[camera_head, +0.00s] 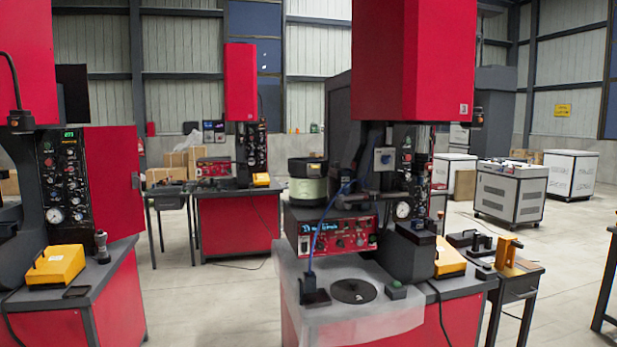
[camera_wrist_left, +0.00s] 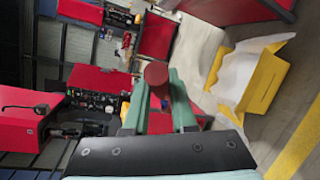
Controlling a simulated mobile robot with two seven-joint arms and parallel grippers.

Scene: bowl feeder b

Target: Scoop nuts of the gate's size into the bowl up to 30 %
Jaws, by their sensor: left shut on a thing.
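In the left wrist view my left gripper (camera_wrist_left: 155,84) has green fingers shut on a dark red round-ended thing (camera_wrist_left: 156,72). It looks like a handle end; whether it belongs to a scoop I cannot tell. In the head view a pale bowl feeder (camera_head: 308,190) with a dark top stands at the back left of the middle red workstation, behind a red control box (camera_head: 340,236). The inside of the bowl is not visible from here. No nuts or size gate can be made out. Neither gripper shows in the head view.
A side table (camera_head: 518,274) stands at right. In the wrist view a yellow crate with a white liner (camera_wrist_left: 262,85) stands on the floor.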

